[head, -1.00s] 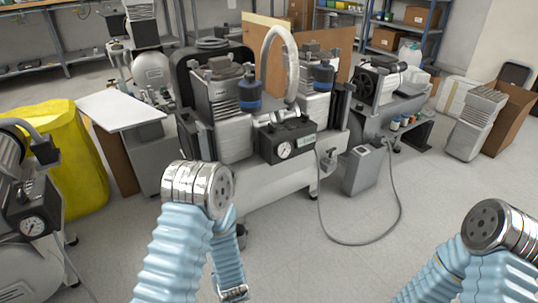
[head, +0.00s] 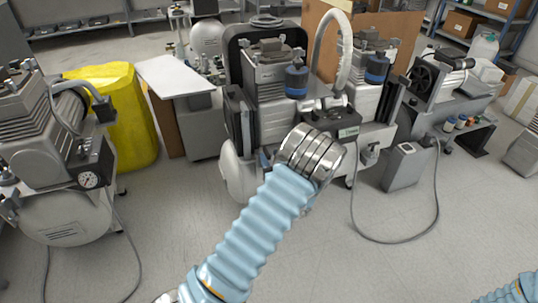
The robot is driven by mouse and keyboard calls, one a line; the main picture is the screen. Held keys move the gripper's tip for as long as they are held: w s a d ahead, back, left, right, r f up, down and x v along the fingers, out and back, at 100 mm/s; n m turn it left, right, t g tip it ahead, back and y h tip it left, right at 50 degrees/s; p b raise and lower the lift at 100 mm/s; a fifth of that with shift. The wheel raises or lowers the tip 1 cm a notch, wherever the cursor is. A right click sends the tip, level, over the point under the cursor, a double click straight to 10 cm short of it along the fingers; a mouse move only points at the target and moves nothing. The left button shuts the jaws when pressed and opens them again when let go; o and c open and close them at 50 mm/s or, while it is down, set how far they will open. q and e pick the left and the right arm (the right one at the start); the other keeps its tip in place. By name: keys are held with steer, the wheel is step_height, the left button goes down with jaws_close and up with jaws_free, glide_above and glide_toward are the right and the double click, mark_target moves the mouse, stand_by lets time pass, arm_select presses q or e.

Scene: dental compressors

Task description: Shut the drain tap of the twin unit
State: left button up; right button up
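The twin unit (head: 272,108) stands in the middle of the head view, a grey compressor with two finned heads, blue-capped canisters and a black gauge box. My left arm (head: 262,225) reaches up from the bottom, its metal joint (head: 311,155) in front of the unit's lower middle and tank. It hides much of that part. I cannot make out the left fingers or a drain tap. A small grey fitting (head: 370,153) shows on the unit's right side; I cannot tell what it is. Only a bit of my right arm's blue sleeve (head: 512,290) shows at bottom right.
Another compressor with a gauge (head: 60,165) stands at left. A yellow bag (head: 122,115) and a white-topped cabinet (head: 175,75) are behind it.

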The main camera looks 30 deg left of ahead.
mark_target(267, 153)
arm_select(q)
steer(key=shift+x, duration=1.15)
jaws_close()
